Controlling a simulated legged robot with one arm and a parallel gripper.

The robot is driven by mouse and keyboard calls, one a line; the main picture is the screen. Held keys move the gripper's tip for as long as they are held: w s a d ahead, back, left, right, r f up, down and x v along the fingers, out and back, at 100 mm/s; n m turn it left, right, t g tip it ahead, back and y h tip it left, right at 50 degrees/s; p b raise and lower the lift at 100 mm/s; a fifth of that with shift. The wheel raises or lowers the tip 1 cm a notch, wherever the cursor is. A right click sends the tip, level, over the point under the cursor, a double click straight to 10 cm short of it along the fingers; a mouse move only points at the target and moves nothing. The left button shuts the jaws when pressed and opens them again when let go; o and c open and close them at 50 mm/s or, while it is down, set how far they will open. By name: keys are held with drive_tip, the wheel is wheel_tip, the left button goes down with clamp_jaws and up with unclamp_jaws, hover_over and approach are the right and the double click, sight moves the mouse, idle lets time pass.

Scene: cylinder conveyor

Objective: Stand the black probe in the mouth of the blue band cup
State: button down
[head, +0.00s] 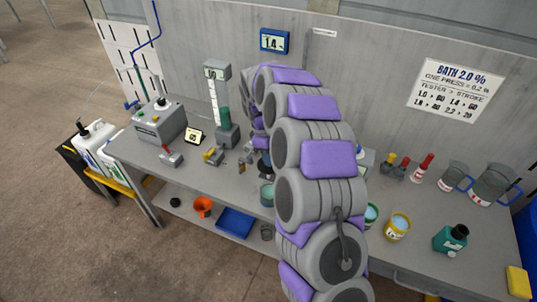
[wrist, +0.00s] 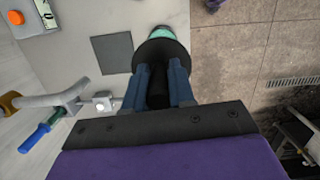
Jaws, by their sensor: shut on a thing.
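In the wrist view, the blue fingers of my gripper (wrist: 159,72) are shut on the black probe (wrist: 158,90). A wide dark disc (wrist: 160,50) sits just beyond the fingertips; I cannot tell whether it is part of the probe. Teal content or rim of a cup (wrist: 162,32) shows past the disc, partly hidden by it. In the head view, a cup with teal content (head: 267,195) stands near the bench's front edge, beside my arm; its band colour is unclear. My arm hides most of my gripper there. I cannot tell whether probe and cup touch.
A cup (head: 371,214), a yellow-banded cup (head: 397,227) and a green bottle (head: 450,238) stand right of my arm. Blue-handled jugs (head: 494,184) stand farther right. A grey machine (head: 158,121) and a column stand (head: 222,105) are left. The bench (head: 185,182) has bare room at front left.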

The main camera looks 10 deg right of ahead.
drive_tip(key=shift+d+f, duration=0.3)
drive_tip(key=shift+f, duration=0.55)
drive_tip(key=shift+a+f, duration=0.2)
drive_tip(key=shift+f, duration=0.5)
drive_tip(key=shift+a+f, duration=0.15)
drive_tip(key=shift+f, duration=0.5)
drive_tip(key=shift+d, duration=0.1)
drive_tip(key=shift+d, duration=0.1)
drive_tip(key=shift+f, duration=0.25)
drive_tip(key=shift+f, duration=2.85)
